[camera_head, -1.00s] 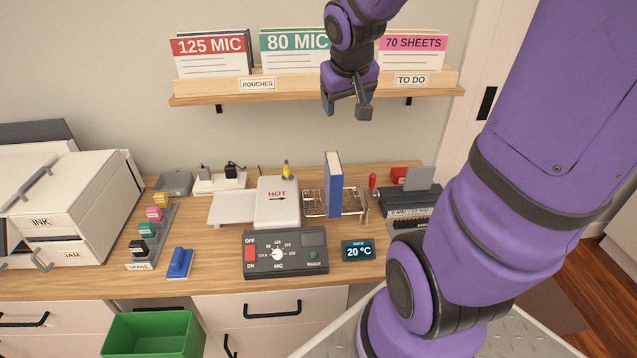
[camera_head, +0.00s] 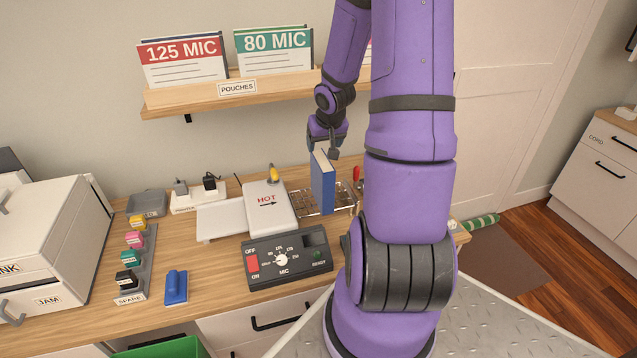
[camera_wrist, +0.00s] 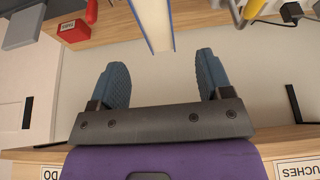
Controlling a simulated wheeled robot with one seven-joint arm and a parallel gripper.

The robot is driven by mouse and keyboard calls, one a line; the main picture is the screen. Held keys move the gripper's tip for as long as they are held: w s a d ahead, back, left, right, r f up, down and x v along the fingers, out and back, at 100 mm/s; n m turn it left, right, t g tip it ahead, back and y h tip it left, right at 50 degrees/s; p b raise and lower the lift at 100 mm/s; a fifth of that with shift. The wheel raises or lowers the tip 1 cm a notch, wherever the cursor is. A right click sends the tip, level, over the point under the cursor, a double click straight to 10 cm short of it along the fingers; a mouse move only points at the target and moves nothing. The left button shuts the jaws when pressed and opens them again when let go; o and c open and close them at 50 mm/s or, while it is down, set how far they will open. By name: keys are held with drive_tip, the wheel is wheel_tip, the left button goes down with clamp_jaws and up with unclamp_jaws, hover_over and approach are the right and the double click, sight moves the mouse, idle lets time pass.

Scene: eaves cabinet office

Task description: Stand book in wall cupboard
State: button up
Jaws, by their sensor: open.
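A blue book (camera_head: 322,183) with pale pages stands upright on a wire rack (camera_head: 296,203) on the wooden desk. My gripper (camera_head: 324,147) is open just above the book's top edge, with the arm reaching down from above. In the wrist view, the book (camera_wrist: 153,22) shows end-on beyond the gap between the open fingers of my gripper (camera_wrist: 162,78), and nothing is between the fingertips. I see no wall cupboard in these frames.
A shelf (camera_head: 190,100) with pouch packs is on the wall behind. A white HOT machine (camera_head: 268,206) and a dark control box (camera_head: 286,262) are left of and in front of the rack. A red-handled tool (camera_head: 356,174) stands right of the book.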

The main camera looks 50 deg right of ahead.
sight(323, 160)
drive_tip(key=shift+x, duration=2.4)
drive_tip(key=shift+s+f+x, duration=0.1)
drive_tip(key=shift+s+x, duration=0.05)
drive_tip(key=shift+x, duration=0.7)
drive_tip(key=shift+s+f+x, duration=0.1)
drive_tip(key=shift+s+x, duration=0.1)
drive_tip(key=shift+x, duration=0.7)
drive_tip(key=shift+s+x, duration=0.15)
drive_tip(key=shift+x, duration=0.7)
drive_tip(key=shift+a+f, duration=0.1)
drive_tip(key=shift+f, duration=0.1)
drive_tip(key=shift+c, duration=0.2)
clamp_jaws()
